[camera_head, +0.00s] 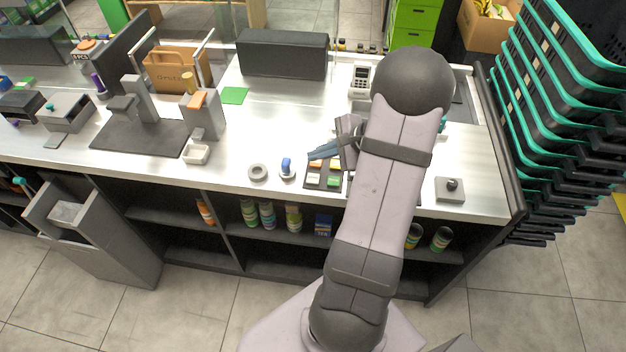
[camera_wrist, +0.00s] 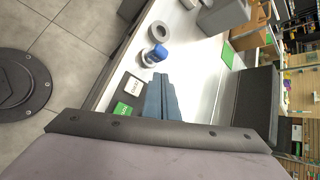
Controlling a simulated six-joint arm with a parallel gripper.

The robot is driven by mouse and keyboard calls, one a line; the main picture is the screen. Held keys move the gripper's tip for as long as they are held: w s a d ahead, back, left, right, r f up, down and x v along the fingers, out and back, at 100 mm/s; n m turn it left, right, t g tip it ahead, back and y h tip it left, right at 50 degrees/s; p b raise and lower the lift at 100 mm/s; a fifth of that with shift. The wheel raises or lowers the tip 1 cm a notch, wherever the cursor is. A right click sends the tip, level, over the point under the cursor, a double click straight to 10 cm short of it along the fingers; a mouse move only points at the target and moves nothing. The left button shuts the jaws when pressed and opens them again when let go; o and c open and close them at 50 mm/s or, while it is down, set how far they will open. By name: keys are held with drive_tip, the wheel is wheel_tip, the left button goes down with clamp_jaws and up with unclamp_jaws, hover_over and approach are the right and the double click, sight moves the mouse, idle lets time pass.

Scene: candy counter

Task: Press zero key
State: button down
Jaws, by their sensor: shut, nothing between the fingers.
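A dark key pad (camera_head: 310,184) lies near the counter's front edge, with orange, pale and green keys. In the wrist view, a white key (camera_wrist: 134,86) and a green key (camera_wrist: 122,109) show left of my fingers; their labels are too small to read. A card terminal (camera_head: 360,82) with small keys stands farther back. I cannot tell which key is the zero key. My gripper (camera_head: 313,155) is shut and empty, its blue-grey fingers together just behind the pad; it also shows in the wrist view (camera_wrist: 161,80). My arm and gripper hide part of the pad.
A grey ring (camera_head: 257,172) and a blue-topped roll (camera_head: 287,168) stand left of the pad. A black box (camera_head: 283,54) stands at the back. A small joystick-like block (camera_head: 450,188) sits at right. The counter between pad and black box is mostly clear.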

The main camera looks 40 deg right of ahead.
sight(317, 179)
drive_tip(key=shift+f+b, duration=2.2)
drive_tip(key=shift+f, duration=0.9)
drive_tip(key=shift+f+b, duration=0.75)
drive_tip(key=shift+b, duration=0.15)
drive_tip(key=shift+r, duration=0.15)
idle(0.5)
drive_tip(key=shift+r+p, duration=0.55)
drive_tip(key=shift+r, duration=0.1)
drive_tip(key=shift+r+p, duration=1.85)
drive_tip(key=shift+r, duration=0.7)
drive_tip(key=shift+f, duration=0.1)
